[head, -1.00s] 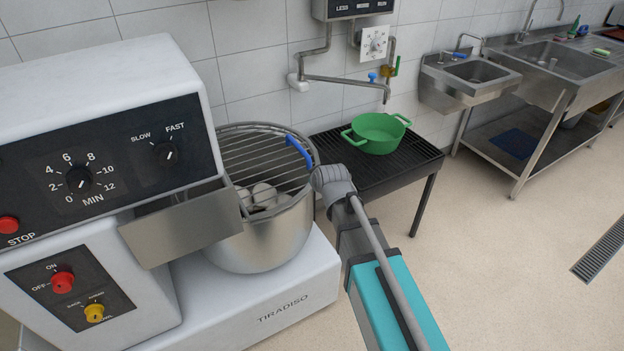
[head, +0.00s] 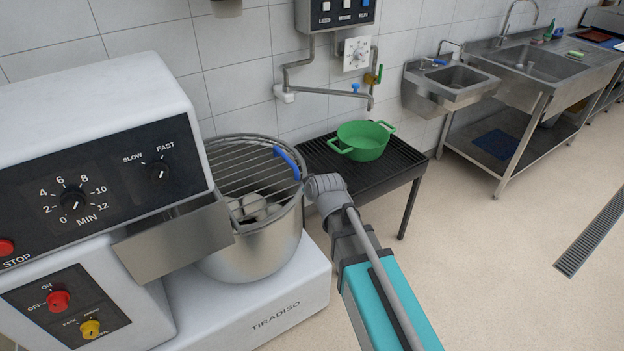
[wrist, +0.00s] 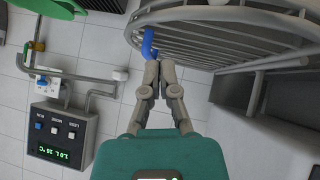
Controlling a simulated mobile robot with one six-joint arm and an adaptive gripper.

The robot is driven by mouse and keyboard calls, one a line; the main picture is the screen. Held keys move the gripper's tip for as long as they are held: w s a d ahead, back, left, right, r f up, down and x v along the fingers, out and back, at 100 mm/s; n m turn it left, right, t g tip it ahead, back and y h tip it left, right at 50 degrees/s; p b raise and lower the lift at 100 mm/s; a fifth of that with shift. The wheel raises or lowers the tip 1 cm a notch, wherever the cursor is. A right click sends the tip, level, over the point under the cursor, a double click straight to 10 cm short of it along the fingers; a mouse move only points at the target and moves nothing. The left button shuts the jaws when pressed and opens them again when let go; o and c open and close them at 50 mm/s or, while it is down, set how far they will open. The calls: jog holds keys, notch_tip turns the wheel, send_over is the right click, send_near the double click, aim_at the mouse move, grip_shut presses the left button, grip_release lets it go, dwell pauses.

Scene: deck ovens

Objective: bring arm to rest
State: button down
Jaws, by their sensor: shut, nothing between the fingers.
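My arm with its teal link (head: 385,300) reaches up from the bottom right of the head view, its grey wrist beside the mixer bowl (head: 262,250). My gripper (wrist: 153,66) shows in the wrist view with its two fingers together and nothing between them. In that view its fingertips lie just by the blue handle (wrist: 148,42) of the bowl's wire guard; whether they touch it I cannot tell. In the head view the fingers are hidden from sight. The same blue handle shows on the guard's right side in the head view (head: 287,162).
The big white mixer (head: 80,110) fills the left. A green pot (head: 362,142) stands on a black slatted stand (head: 375,178) behind my arm. A water meter box (head: 335,14) and tap pipes hang on the wall. Steel sinks (head: 530,65) stand at the right; the floor there is clear.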

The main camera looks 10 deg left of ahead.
jog(key=s+d+m+g+h+p, duration=0.1)
jog(key=s+d+m+g, duration=0.1)
jog(key=s+d, duration=0.3)
jog(key=s+d+f+m+g+h+p, duration=0.1)
jog(key=s+d+m+g+p, duration=0.1)
jog(key=d, duration=1.2)
jog(key=s+d+m+g+h+p, duration=0.1)
jog(key=s+d+m+g+h, duration=0.1)
jog(key=s+d+m+g, duration=0.2)
jog(key=s+d+m, duration=0.1)
jog(key=s+d, duration=0.2)
jog(key=d, duration=0.3)
jog(key=shift+s+f, duration=0.3)
jog(key=shift+a, duration=0.1)
